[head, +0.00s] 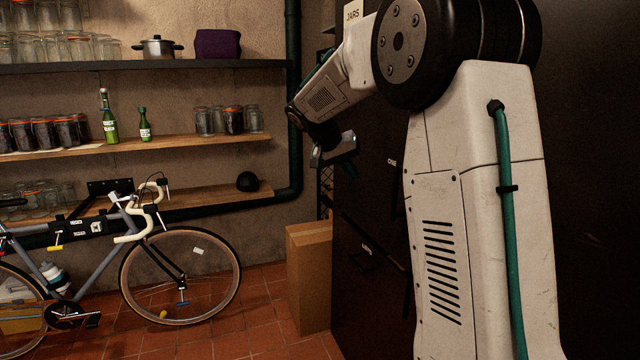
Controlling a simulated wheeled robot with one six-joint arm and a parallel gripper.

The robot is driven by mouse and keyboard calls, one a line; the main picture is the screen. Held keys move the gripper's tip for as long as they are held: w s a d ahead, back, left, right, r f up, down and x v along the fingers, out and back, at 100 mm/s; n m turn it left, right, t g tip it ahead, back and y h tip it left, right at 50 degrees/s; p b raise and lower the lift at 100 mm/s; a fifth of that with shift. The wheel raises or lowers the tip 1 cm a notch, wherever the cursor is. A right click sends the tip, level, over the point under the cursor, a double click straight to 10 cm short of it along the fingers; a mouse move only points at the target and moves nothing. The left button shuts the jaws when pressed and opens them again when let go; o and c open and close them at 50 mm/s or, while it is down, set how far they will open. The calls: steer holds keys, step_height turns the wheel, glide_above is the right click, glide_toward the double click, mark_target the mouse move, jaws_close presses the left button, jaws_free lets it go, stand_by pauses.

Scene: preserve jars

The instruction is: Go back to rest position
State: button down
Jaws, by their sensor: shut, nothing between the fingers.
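My arm takes up the right half of the head view, raised and folded with its forearm reaching left. My gripper (338,150) is at the end of it, small and partly hidden behind the wrist, in front of the dark cabinet (375,210). Its fingers look shut, with nothing held. It is apart from the shelves and touches nothing that I can see.
A bicycle (180,275) stands at the left below wooden shelves (190,142) with jars (233,120) and green bottles (108,118). A cardboard box (310,280) stands beside the cabinet. The tiled floor (260,315) between bicycle and box is clear.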

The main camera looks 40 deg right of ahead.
steer(key=s+a+f+n+y, duration=0.2)
steer(key=s+a+n, duration=0.1)
steer(key=s+a, duration=0.6)
steer(key=s+a+f+n+t+y, duration=0.1)
steer(key=s+a+f+n+y, duration=0.2)
steer(key=s+a, duration=0.6)
steer(key=s+a+f+n+t+y, duration=0.1)
steer(key=s+a+f+n+y, duration=0.1)
steer(key=s+a, duration=0.7)
steer(key=shift+s+f+n, duration=0.5)
steer(key=shift+s+n, duration=0.5)
steer(key=shift+s, duration=2.6)
